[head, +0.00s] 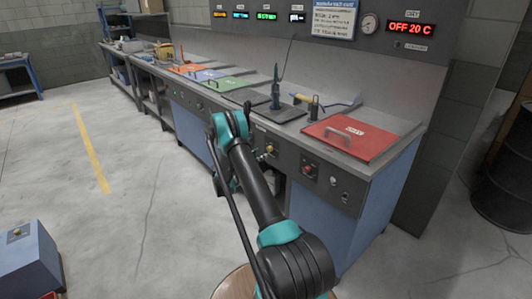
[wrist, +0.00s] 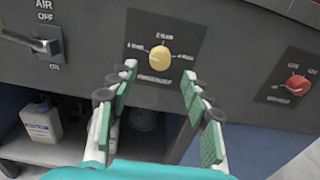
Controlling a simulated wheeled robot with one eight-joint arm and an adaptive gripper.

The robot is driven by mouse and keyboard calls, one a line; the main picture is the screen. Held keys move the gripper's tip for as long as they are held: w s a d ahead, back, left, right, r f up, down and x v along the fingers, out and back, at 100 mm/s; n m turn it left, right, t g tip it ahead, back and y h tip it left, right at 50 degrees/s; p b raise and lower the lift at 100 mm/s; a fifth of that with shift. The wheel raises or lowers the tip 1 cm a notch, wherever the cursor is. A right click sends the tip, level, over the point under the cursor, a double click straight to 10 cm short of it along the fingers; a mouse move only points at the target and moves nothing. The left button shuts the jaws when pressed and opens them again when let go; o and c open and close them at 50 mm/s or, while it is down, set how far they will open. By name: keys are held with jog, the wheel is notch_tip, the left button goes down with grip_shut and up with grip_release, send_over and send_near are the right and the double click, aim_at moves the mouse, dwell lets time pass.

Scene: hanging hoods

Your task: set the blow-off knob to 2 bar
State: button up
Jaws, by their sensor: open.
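The blow-off knob (wrist: 160,57) is a round yellow knob on the dark front panel in the wrist view. Small bar markings stand at its left, top and right; they are blurred, and I cannot tell which mark the knob points to. It shows small in the head view (head: 269,149), just right of my arm's far end. My gripper (wrist: 158,84) is open and empty. Its green-padded fingers are spread to either side, below the knob in the picture and apart from it. In the head view my arm hides most of the gripper.
A red knob (wrist: 298,83) sits to the right on the panel, an AIR switch (wrist: 46,42) to the left. Below is an open shelf with a white bottle (wrist: 41,122). A red lid (head: 350,137) lies on the bench top above the panel.

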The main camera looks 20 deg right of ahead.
aim_at(268, 150)
jog(key=shift+x, duration=2.55)
jog(key=shift+c, duration=0.6)
grip_shut()
